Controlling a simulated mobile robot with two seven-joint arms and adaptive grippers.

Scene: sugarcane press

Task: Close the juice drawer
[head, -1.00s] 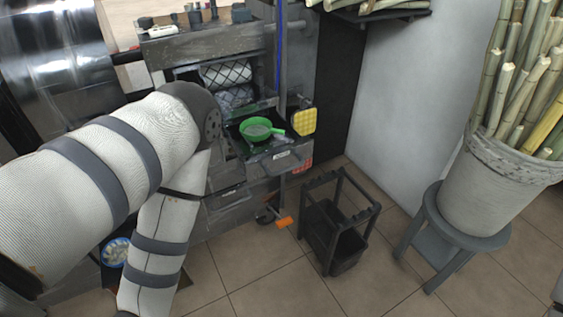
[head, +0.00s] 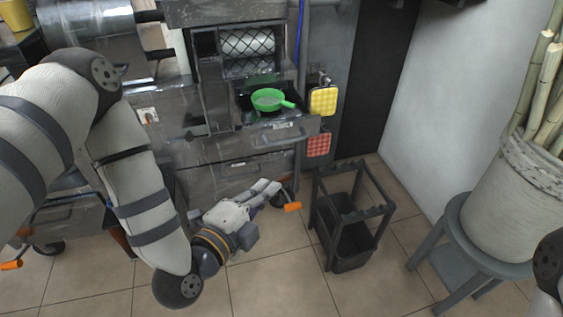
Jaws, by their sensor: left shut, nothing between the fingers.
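The juice drawer (head: 263,140) is in the cane press under its rollers, in the middle top of the head view. It stands pulled out, with a handle and a small label on its front. A green strainer (head: 268,99) sits in it. My left gripper (head: 271,188) is shut and empty, below and in front of the drawer, apart from it. Its fingers point up and right. My right gripper is not in view; only a piece of my right arm shows at the right edge.
A lower drawer (head: 236,172) lies behind my left gripper. Yellow (head: 323,101) and red (head: 317,145) pads hang right of the press. A black rack (head: 349,236) stands on the floor to the right. A grey stool (head: 466,248) carries a bucket (head: 520,200) of cane.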

